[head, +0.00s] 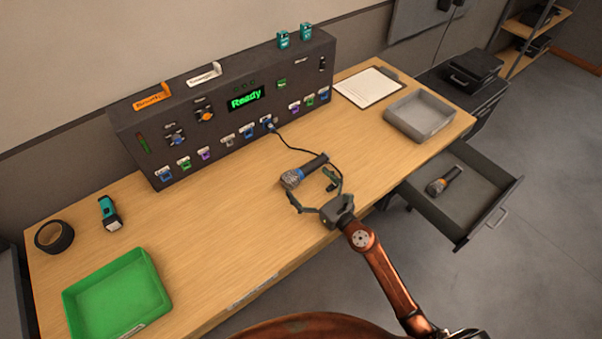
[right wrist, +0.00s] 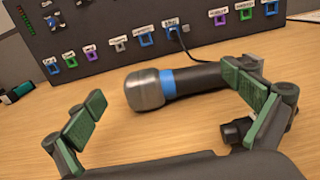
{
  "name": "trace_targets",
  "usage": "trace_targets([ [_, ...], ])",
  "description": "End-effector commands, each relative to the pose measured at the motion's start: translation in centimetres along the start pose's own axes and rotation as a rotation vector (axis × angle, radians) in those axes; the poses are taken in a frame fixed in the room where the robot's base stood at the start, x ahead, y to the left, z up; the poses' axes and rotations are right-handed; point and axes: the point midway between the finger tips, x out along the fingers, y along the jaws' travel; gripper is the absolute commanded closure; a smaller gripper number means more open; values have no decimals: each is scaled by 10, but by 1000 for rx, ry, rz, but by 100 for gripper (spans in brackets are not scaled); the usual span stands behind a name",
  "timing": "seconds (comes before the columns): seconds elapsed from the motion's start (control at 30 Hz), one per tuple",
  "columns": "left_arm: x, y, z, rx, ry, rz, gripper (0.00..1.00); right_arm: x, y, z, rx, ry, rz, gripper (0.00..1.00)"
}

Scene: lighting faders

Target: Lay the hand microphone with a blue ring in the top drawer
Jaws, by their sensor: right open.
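The hand microphone with a blue ring (head: 311,167) lies on the wooden table, its silver head toward the left. It also shows in the right wrist view (right wrist: 200,80), lying across the picture. My right gripper (head: 313,187) is open at the microphone's near side, with its fingers spread apart. In the right wrist view the microphone's tail lies behind the right finger; contact cannot be told. The top drawer (head: 492,212) is pulled open at the right. A second microphone with an orange ring (head: 444,181) lies inside it. My left gripper is not in view.
A dark console (head: 225,110) with a "Ready" display stands at the back; a black cable runs from it toward the microphone's tail. A grey tray (head: 421,133) and clipboard (head: 368,88) are at the right. A green tray (head: 151,292), tape roll (head: 54,236) and teal flashlight (head: 109,212) are at the left.

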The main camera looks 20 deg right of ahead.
Motion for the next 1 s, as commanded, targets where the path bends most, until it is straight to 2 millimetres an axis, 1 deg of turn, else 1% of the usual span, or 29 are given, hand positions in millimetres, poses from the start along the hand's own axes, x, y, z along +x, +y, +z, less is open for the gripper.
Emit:
trace_targets([
  [0.03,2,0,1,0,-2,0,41,10,0,0,1,-3,1,0],
  [0.2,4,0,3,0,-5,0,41,31,-1,-1,1,-1,-1,0],
  [0.3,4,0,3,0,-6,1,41,35,-1,0,0,-2,-1,0],
  [0.5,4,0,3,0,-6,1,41,36,-1,-1,0,-1,0,0],
  [0.57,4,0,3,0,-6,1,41,35,-1,-1,0,-1,0,3],
  [1.0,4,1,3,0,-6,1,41,35,-1,-1,0,0,0,34],
])
